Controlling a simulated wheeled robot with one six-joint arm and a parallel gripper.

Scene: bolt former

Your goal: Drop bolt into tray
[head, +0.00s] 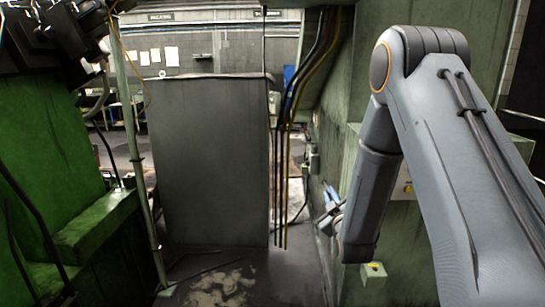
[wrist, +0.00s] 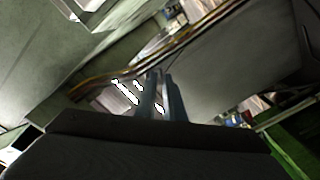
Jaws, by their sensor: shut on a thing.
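My gripper (head: 329,195) is partly hidden behind my own arm in the head view, in front of the green machine wall at the right. In the wrist view its two fingers (wrist: 162,76) stand close together, shut on the bolt. The bolt itself is too small and dark to make out between the tips. I cannot make out a tray in either view.
A tall grey cabinet (head: 208,160) stands ahead. Dark and yellow cables (head: 293,110) hang beside it. Green machinery (head: 60,140) is at the left and a green wall (head: 350,100) at the right. Stained floor (head: 220,287) is open in front.

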